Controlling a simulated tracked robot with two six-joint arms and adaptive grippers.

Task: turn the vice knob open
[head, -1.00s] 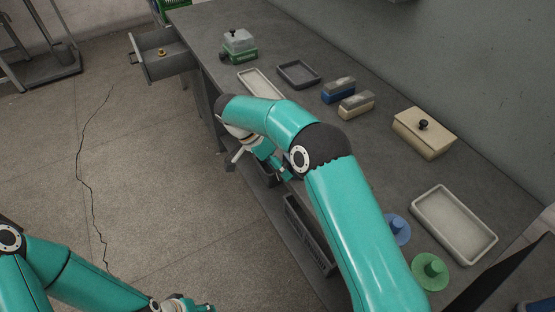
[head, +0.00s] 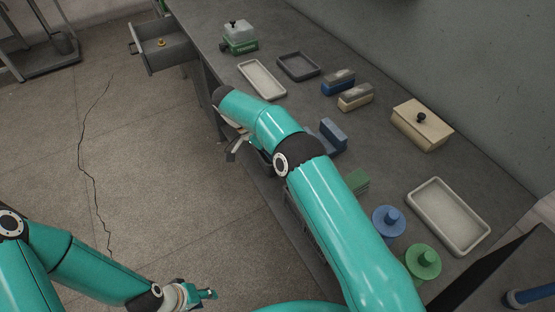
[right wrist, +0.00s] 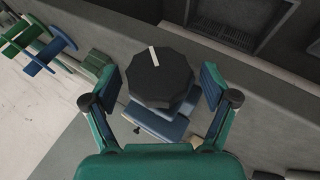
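The vice knob (right wrist: 160,80) is a black, many-sided knob with a white mark on top, in the middle of the right wrist view. The blue vice (right wrist: 160,122) shows behind it; its blue jaw part also shows in the head view (head: 332,136), partly hidden by my right arm. My right gripper (right wrist: 160,88) is open, one finger on each side of the knob, with gaps showing on both sides. In the head view, my right arm hides the knob. My left gripper (head: 203,294) is low in the head view, away from the bench; its finger opening is too small to judge.
On the bench stand a pale tray (head: 262,79), a dark tray (head: 298,67), a beige lidded box (head: 421,124), a large pale tray (head: 448,216), and blue (head: 388,220) and green (head: 423,260) spools. An open drawer (head: 163,50) juts out.

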